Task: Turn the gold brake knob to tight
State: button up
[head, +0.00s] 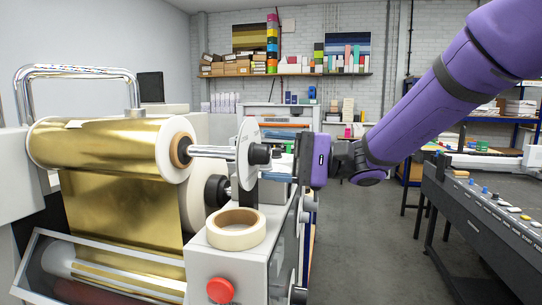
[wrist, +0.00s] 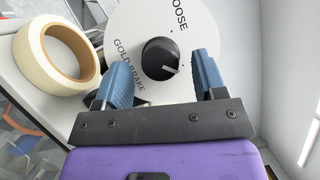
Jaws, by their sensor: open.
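The gold brake knob (wrist: 160,59) is a black round knob with a white pointer line on a white dial (wrist: 196,27). In the wrist view I read "GOLD BRAKE" and "LOOSE" on the dial, the latter cut by the top edge; no "tight" mark shows. The pointer aims to the lower right of that view. In the head view the knob (head: 259,154) sticks out from the dial (head: 246,140) beside the gold roll (head: 100,145). My gripper (wrist: 163,75) is open, its blue fingers on either side of the knob, apparently not touching it.
A roll of cream tape (head: 236,230) lies on the grey machine housing below the dial, near my gripper. A red button (head: 220,290) is on the housing front. A console with small knobs (head: 480,210) stands at right. The floor between is clear.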

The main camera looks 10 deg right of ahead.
jog(key=d+f, duration=0.1)
jog(key=d, duration=0.9)
jog(key=shift+w, duration=0.2)
jog(key=s+d+f+n+t+h, duration=0.1)
jog(key=s+d+f+h, duration=0.25)
jog(key=s+h, duration=0.4)
jog(key=s+d+f+h, duration=0.35)
jog(key=s+h, duration=0.25)
jog(key=s, duration=0.3)
jog(key=s+d+t+h, duration=0.3)
jog(key=d+t+h, duration=0.2)
jog(key=d+h, duration=0.1)
jog(key=shift+d+f+n, duration=0.25)
jog(key=shift+f+n, duration=0.05)
jog(key=shift+f, duration=0.05)
